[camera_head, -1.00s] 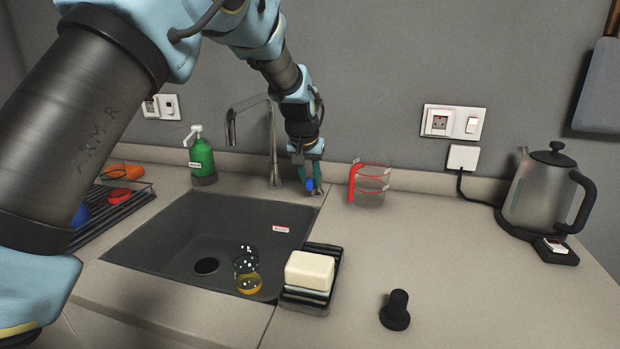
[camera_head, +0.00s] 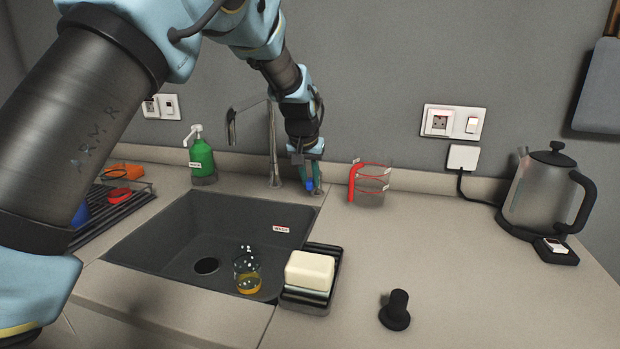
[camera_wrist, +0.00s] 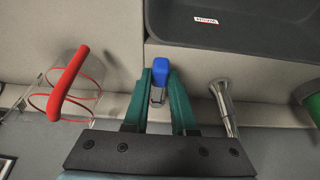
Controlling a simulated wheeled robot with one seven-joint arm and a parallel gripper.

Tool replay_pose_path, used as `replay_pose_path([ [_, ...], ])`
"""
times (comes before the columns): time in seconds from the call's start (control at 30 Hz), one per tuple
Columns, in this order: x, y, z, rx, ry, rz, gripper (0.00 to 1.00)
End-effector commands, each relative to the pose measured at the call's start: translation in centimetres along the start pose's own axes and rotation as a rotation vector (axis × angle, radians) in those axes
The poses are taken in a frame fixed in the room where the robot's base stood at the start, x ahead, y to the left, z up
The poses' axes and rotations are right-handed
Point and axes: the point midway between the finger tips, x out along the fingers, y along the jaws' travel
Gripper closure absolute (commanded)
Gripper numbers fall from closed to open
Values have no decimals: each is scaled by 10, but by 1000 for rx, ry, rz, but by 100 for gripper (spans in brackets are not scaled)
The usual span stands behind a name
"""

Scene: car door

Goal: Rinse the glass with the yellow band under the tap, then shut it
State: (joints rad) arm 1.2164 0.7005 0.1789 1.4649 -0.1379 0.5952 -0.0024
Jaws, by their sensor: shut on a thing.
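The glass with the yellow band (camera_head: 249,287) stands in the dark sink, near its front right, with white specks on or above it. The tap (camera_head: 272,150) rises behind the sink, its spout bent over to the left. I see no clear water stream. My gripper (camera_head: 309,180) is at the counter right of the tap. In the wrist view my gripper's green fingers (camera_wrist: 160,92) are shut on the blue-tipped tap lever (camera_wrist: 162,72). The tap's metal column (camera_wrist: 222,105) stands just right of the fingers. The lever's base is partly hidden between the fingers.
A red-marked measuring jug (camera_head: 371,187) stands close right of my gripper; it also shows in the wrist view (camera_wrist: 72,95). A soap bar (camera_head: 310,269) sits in a black dish at the sink's right edge. A green bottle (camera_head: 202,158) stands left, a kettle (camera_head: 540,190) far right.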

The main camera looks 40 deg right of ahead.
Motion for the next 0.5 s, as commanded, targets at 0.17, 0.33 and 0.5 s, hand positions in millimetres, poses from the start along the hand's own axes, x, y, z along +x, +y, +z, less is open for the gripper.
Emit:
replay_pose_path([
  [0.17,0,1,0,1,0,1,100],
  [0.33,0,1,0,1,0,1,100],
  [0.5,-1,4,0,-16,-1,-6,100],
])
